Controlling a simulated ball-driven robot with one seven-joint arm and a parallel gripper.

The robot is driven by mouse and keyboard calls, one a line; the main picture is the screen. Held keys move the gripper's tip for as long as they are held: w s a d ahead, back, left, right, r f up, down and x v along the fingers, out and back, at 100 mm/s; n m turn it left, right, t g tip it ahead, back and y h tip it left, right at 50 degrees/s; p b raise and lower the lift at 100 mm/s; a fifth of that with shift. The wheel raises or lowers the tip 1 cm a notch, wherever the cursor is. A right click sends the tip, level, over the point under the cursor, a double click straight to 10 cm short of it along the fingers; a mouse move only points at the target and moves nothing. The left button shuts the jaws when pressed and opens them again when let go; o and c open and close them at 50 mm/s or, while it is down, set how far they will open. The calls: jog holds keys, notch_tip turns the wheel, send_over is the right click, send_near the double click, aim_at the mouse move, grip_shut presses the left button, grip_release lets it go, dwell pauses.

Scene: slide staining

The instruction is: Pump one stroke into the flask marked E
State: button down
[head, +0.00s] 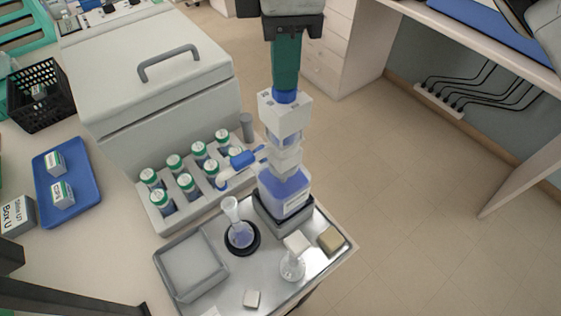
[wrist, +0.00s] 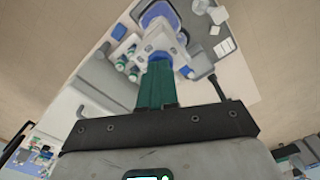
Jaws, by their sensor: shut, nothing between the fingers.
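A bottle with blue contents and a white pump head (head: 284,188) stands upright in a grey holder on the metal tray (head: 213,243). Its blue-and-white spout (head: 238,164) points left, above and behind a flask (head: 237,232) seated in a black ring. Another flask (head: 292,267) stands to the right, with a pale block at its top. I cannot read an E on either flask. My gripper (head: 286,92) is shut and empty, pointing down at the top of the pump head; I cannot tell whether it touches. The wrist view also shows the pump bottle (wrist: 160,20) beyond my green fingers (wrist: 158,82).
A grey rack (head: 160,222) of green-capped jars stands left of the bottle, close to the spout. A grey lidded box (head: 155,85) is behind it. An empty grey dish (head: 190,265) lies on the tray. Open floor (head: 430,200) lies to the right.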

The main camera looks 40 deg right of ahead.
dwell(0.3)
jog(key=shift+r+p, duration=1.7)
jog(key=shift+p, duration=0.25)
notch_tip(320, 180, up, 3)
jog(key=p, duration=0.2)
jog(key=shift+f+p, duration=0.2)
jog(key=shift+p, duration=0.15)
jog(key=shift+r, duration=1.15)
